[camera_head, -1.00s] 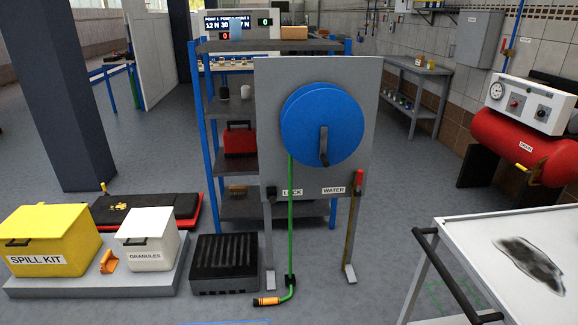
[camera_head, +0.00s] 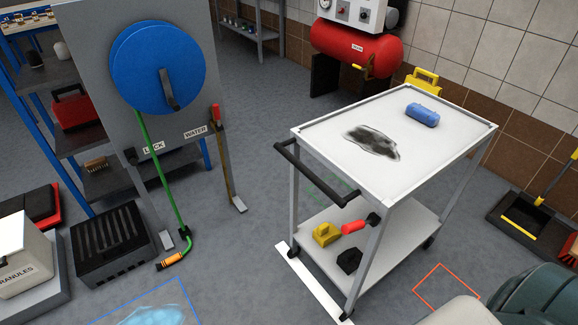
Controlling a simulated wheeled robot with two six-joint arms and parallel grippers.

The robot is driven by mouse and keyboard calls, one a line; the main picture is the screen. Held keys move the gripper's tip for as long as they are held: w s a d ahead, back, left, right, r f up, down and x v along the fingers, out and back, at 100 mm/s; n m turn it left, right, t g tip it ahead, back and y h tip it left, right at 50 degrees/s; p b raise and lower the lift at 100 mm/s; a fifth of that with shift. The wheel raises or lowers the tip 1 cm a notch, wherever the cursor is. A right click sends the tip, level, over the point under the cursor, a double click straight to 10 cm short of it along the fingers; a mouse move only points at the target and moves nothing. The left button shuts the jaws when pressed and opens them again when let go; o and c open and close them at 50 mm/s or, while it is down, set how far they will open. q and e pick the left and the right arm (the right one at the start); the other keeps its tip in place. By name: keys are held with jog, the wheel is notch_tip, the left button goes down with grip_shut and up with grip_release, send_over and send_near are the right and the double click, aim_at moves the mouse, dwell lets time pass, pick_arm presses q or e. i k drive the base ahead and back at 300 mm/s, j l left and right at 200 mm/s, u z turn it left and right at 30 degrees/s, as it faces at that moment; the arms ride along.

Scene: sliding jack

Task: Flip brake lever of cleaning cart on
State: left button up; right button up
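The cleaning cart (camera_head: 300,131) stands right of the middle, with a white top, grey legs and a black push handle (camera_head: 311,172) on its left side. A dark stain (camera_head: 370,142) and a blue block-like item (camera_head: 422,115) are on its top. Its lower shelf area shows a yellow piece (camera_head: 326,234), a red cylinder with a black end (camera_head: 353,227) and a black piece (camera_head: 348,261). I cannot tell which part is the brake lever or how it is set. Neither of my grippers is in view.
A blue hose reel (camera_head: 150,60) on a grey panel, with a green hose, stands left. A black crate (camera_head: 105,245) is on the floor nearby. A red compressor (camera_head: 355,45) stands behind the cart. Floor between reel and cart is mostly clear.

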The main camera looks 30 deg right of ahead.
aim_at(373, 219)
jog(key=z, duration=1)
